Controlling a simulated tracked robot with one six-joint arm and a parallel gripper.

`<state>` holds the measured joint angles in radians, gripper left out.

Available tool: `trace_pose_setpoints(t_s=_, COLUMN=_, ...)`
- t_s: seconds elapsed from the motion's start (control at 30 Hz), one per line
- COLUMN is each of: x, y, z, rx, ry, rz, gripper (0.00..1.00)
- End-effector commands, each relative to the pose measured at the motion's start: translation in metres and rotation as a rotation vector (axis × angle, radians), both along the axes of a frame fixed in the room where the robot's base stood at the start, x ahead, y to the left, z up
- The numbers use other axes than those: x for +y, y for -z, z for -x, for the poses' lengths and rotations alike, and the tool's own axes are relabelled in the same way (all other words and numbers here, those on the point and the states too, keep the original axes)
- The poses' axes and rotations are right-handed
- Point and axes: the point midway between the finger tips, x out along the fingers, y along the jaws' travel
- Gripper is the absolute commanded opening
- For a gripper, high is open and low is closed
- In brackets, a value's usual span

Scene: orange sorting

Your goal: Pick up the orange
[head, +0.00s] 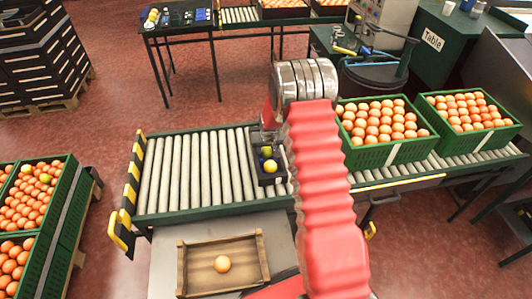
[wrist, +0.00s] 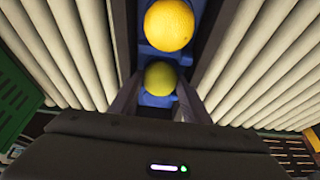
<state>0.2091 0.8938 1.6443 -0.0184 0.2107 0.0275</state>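In the wrist view, a yellow-orange fruit (wrist: 168,25) and a greener yellow fruit (wrist: 160,78) lie in line in a narrow dark tray with a blue inside. In the head view the same tray (head: 269,180) sits on the rollers, with two yellow fruits (head: 270,166) in it. My gripper (wrist: 158,88) is open above the tray, its dark fingers on either side of the greener fruit in the picture. I cannot tell whether they touch it.
The roller conveyor (head: 190,170) is bare left of the small tray. Green crates of oranges (head: 375,158) stand on its right part. More crates (head: 62,215) are at the left. A black-and-yellow end guard (head: 133,180) closes the conveyor's left end.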

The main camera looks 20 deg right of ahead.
Motion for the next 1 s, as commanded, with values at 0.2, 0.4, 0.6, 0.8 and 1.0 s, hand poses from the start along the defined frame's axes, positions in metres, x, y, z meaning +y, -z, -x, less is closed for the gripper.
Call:
trace_pose_setpoints(t_s=0.2, x=0.0, y=0.0, z=0.0, rx=0.0, ry=0.0, rz=0.0, gripper=0.19)
trace_pose_setpoints(t_s=0.4, x=0.0, y=-0.002, z=0.0, rx=-0.001, ry=0.0, rz=0.0, gripper=0.19)
trace_pose_setpoints(t_s=0.6, x=0.0, y=-0.019, z=-0.001, rx=-0.002, ry=0.0, rz=0.0, gripper=0.19)
trace_pose_setpoints(t_s=0.8, x=0.0, y=-0.051, z=-0.001, rx=-0.004, ry=-0.001, rz=0.001, gripper=0.19)
trace_pose_setpoints(t_s=1.0, x=0.0, y=-0.083, z=-0.001, rx=-0.003, ry=-0.001, rz=0.001, gripper=0.19)
